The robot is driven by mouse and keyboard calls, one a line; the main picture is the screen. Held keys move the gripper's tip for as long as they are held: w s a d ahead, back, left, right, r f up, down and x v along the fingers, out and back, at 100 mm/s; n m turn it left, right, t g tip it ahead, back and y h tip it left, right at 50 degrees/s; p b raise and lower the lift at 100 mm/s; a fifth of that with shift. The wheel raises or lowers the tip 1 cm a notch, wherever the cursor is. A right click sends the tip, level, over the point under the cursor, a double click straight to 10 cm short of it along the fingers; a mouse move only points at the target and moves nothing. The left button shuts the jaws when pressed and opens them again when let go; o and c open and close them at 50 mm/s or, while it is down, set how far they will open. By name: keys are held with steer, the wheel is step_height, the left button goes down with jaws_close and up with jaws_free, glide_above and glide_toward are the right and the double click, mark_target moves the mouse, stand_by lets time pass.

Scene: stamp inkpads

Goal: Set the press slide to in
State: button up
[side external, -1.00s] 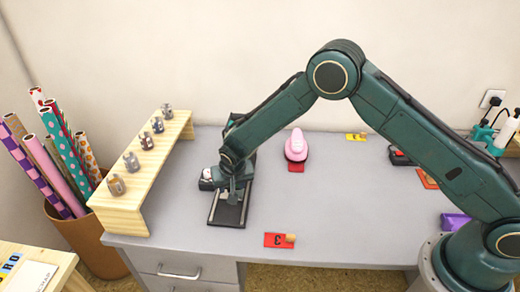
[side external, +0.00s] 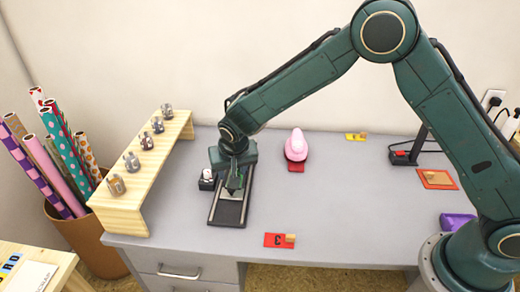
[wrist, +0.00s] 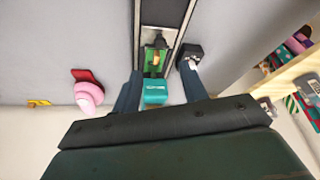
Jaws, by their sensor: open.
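The press slide is a long dark track (side external: 229,213) lying on the desk, and its rails also show at the top of the wrist view (wrist: 165,14). In the wrist view, a dark carriage with a green and orange part (wrist: 155,60) sits on the track. A teal block with pale lettering (wrist: 155,93) is at the carriage's near end. My gripper (side external: 233,190) points down over the track. In the wrist view, its two fingers (wrist: 160,88) are open, one on each side of the teal block. I cannot tell whether they touch it.
A small black box with a white top (side external: 207,180) stands close beside the track. A pink stamp (side external: 296,146) is to the right. A wooden rack (side external: 150,165) with several small stamps is at left. A red card (side external: 275,240) lies near the front edge. The desk centre is clear.

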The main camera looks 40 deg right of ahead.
steer(key=shift+v, duration=1.85)
steer(key=shift+d+r, duration=0.1)
steer(key=s+d+r+n+y, duration=0.1)
steer(key=s+d+r, duration=0.55)
steer(key=r, duration=0.25)
steer(key=s+d+r+n, duration=0.1)
steer(key=s+d+r, duration=0.4)
steer(key=s+r, duration=0.25)
steer(key=s+d+r+n, duration=0.1)
steer(key=s+d, duration=0.2)
steer(key=s, duration=0.6)
steer(key=s+d+r+n+t, duration=0.1)
steer(key=s+d+r, duration=0.1)
steer(key=s, duration=0.8)
steer(key=shift+s+d+n+y, duration=0.2)
steer(key=shift+d+n+y, duration=0.1)
steer(key=shift+d+y, duration=0.15)
